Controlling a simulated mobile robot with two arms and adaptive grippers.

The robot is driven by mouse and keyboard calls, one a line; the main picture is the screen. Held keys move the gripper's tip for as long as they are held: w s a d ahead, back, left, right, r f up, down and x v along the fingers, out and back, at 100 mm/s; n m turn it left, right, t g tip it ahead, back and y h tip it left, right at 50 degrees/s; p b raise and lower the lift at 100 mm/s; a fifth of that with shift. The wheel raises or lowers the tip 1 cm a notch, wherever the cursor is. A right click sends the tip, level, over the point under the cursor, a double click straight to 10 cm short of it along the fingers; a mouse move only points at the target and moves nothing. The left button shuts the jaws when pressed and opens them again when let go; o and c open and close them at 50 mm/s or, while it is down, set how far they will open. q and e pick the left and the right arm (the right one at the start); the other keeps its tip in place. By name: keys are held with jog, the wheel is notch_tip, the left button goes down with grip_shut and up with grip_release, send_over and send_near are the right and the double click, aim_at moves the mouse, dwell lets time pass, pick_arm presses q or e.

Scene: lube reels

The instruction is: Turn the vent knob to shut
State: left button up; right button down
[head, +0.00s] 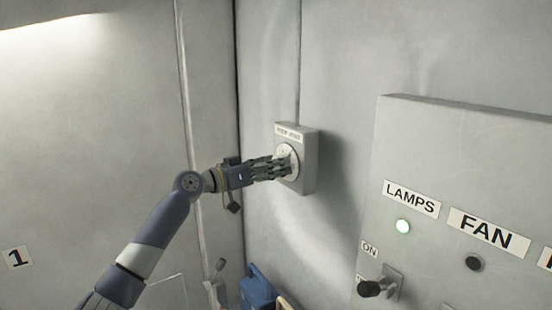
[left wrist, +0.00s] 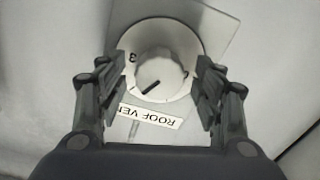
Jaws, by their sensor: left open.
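The vent knob is a pale round knob on a white dial, on a grey wall box (head: 309,160) in the head view. In the left wrist view the knob (left wrist: 159,75) shows between my fingers, with a dark pointer line aimed at the lower left. A label (left wrist: 150,118) reading "ROOF VE…" shows upside down, partly hidden by a finger. My left gripper (head: 284,167) is open, its fingers on either side of the dial; I cannot tell whether they touch the knob. The dial (head: 293,150) is partly hidden by the fingers in the head view. My right gripper is not in view.
A blue container (head: 256,287) is low, below the box. The wall around the box is bare.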

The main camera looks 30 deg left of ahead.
pick_arm(q)
jog(key=shift+w+d, duration=0.15)
jog(key=shift+w, duration=0.2)
jog(key=c, duration=1)
jog(key=shift+c, duration=0.2)
